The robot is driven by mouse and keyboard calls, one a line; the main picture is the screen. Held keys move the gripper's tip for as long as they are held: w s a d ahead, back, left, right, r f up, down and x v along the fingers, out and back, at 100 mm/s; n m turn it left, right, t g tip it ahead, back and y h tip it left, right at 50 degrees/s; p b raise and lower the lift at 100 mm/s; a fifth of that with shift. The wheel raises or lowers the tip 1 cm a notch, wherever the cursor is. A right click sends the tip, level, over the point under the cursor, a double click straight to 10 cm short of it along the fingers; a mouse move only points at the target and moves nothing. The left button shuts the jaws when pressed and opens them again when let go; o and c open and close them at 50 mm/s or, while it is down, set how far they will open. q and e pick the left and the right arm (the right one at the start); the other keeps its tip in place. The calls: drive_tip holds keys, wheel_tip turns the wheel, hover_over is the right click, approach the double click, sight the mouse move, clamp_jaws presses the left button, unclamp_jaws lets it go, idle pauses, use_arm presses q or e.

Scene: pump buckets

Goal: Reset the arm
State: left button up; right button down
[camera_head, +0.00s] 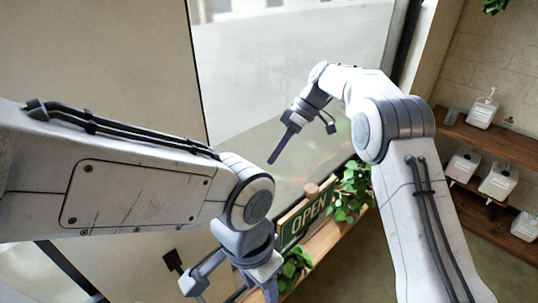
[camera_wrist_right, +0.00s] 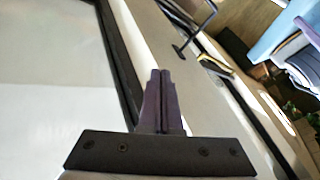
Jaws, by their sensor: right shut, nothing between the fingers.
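My right arm (camera_head: 400,200) rises from the lower right and bends over to the left. Its gripper (camera_head: 272,160) points down and left in the head view, in the air in front of the pale window. In the right wrist view the two dark fingers (camera_wrist_right: 160,75) lie together with nothing between them. My left arm (camera_head: 130,190) comes in from the left and bends down at the joint. Its gripper (camera_head: 235,287) is at the bottom edge, partly cut off, and its fingers cannot be made out clearly.
A green OPEN sign (camera_head: 305,217) stands among leafy plants (camera_head: 350,192) on a wooden ledge (camera_head: 325,240) below the arms. White pump bottles (camera_head: 482,110) stand on wooden shelves (camera_head: 490,138) at the right. The air around the right gripper is clear.

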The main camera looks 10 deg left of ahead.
drive_tip(key=s+f+m+t+h+b, duration=0.1)
drive_tip(key=s+f+m+h+b, duration=0.15)
drive_tip(key=s+b, duration=0.4)
drive_tip(key=s+f+m+t+h+b, duration=0.15)
drive_tip(key=s+f+b, duration=0.25)
drive_tip(key=s, duration=0.5)
drive_tip(key=s+d+f+m+t+b, duration=0.1)
drive_tip(key=s+d+f+m+b, duration=0.1)
drive_tip(key=s+d+f+b, duration=0.2)
drive_tip(key=s+d+f+m+h+b, duration=0.1)
drive_tip(key=s+d+f+b, duration=0.3)
drive_tip(key=s+f, duration=0.5)
drive_tip(key=s+d+m, duration=0.1)
drive_tip(key=s+d, duration=0.1)
drive_tip(key=s, duration=0.2)
drive_tip(key=shift+s+d+f+m+t, duration=0.2)
drive_tip(key=shift+s+f+m+t, duration=0.1)
drive_tip(key=shift+s+f+t, duration=0.1)
